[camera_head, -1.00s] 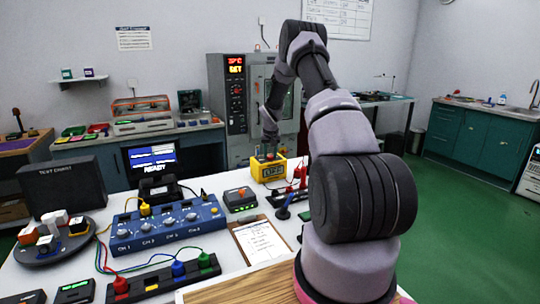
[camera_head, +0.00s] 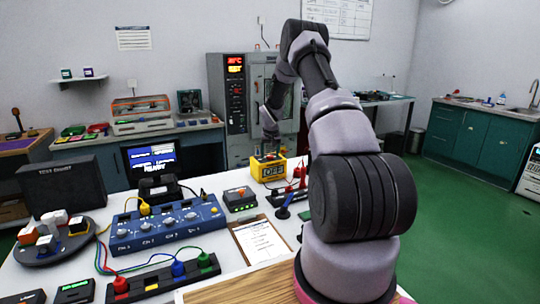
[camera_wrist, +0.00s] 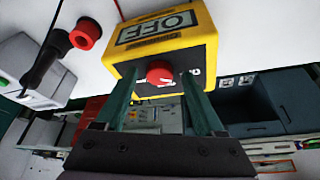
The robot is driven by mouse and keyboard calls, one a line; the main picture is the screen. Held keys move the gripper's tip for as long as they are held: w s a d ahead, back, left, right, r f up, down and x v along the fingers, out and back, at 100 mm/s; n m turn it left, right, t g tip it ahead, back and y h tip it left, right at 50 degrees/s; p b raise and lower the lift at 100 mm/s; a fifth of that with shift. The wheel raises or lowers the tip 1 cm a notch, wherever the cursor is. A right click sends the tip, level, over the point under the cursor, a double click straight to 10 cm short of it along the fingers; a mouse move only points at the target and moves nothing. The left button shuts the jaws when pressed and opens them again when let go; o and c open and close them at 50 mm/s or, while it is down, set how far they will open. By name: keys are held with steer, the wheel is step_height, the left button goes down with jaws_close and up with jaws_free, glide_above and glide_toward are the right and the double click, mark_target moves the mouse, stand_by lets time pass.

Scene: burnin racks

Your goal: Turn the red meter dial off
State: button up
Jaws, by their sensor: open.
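The yellow meter (camera_head: 258,175) stands on the white table in the head view, and its display reads OFF. In the wrist view the yellow meter (camera_wrist: 207,36) shows close up, with the same OFF display (camera_wrist: 158,27). The red dial (camera_wrist: 159,71) sits on its dark face, beside small white markings that are partly covered. My gripper (camera_wrist: 160,80) is open, with one green finger on each side of the dial. I cannot tell whether either finger touches it. In the head view my gripper (camera_head: 268,146) is above the meter, and the dial is not clearly visible.
A blue channel box (camera_head: 165,226), a small dark box with a red button (camera_head: 240,197) and a clipboard (camera_head: 262,242) are on the table. Red-and-black probes (camera_head: 299,175) stand right of the meter. A black terminal strip (camera_head: 150,284) lies at the front.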

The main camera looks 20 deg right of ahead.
steer(key=v, duration=1)
steer(key=shift+s+r, duration=0.15)
steer(key=shift+r, duration=0.2)
steer(key=shift+r, duration=0.1)
